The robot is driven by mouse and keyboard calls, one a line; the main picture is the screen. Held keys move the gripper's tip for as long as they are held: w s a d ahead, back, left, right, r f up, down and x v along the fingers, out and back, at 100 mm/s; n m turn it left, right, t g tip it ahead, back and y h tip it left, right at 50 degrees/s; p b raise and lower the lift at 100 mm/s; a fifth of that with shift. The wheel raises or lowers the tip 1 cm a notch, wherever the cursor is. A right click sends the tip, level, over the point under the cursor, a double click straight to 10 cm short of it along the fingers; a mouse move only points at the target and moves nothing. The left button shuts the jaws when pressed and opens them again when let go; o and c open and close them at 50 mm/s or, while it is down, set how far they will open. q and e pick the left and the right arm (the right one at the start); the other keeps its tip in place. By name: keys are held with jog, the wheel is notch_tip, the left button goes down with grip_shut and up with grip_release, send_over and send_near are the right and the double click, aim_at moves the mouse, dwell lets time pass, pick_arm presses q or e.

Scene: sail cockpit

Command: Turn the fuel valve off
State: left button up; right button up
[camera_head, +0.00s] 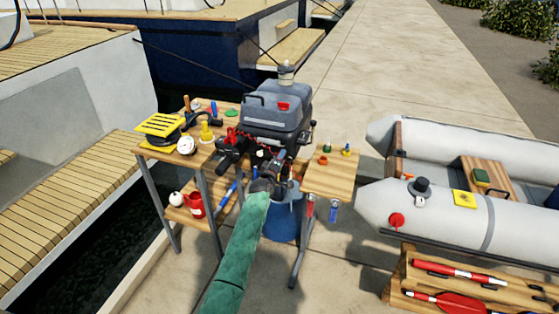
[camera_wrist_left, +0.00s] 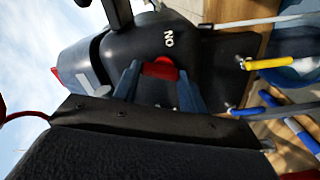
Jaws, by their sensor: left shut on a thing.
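The dark grey outboard motor (camera_head: 277,110) stands between two wooden tables in the head view. In the left wrist view its dark casing (camera_wrist_left: 210,60) fills the upper middle and carries a white "ON" mark. The fuel valve (camera_wrist_left: 160,69) shows as a small red part close to that mark. My left gripper (camera_wrist_left: 160,85) has its two grey-blue fingers on either side of the red part and is shut on it. In the head view my left gripper (camera_head: 268,184) is at the front of the motor, below its cowl, and the arm hides the valve. My right gripper is not in view.
The left table (camera_head: 160,155) holds several small items and a yellow-and-black striped object (camera_head: 160,124). The right table (camera_head: 330,182) has a few small items. A blue bucket (camera_head: 281,222) is under the motor. An inflatable boat (camera_head: 470,215) lies to the right.

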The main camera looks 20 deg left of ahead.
pick_arm(q)
jog(key=shift+a+n, duration=0.1)
jog(key=shift+n, duration=2.2)
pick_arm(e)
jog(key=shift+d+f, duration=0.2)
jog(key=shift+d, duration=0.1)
pick_arm(q)
jog(key=shift+f, duration=0.1)
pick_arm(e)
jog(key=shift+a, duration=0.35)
pick_arm(q)
jog(key=o, duration=1)
jog(key=shift+s, duration=0.1)
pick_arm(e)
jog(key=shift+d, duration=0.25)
pick_arm(q)
jog(key=shift+s+a+b, duration=0.2)
jog(key=shift+s+b, duration=0.4)
jog(key=shift+s, duration=3.25)
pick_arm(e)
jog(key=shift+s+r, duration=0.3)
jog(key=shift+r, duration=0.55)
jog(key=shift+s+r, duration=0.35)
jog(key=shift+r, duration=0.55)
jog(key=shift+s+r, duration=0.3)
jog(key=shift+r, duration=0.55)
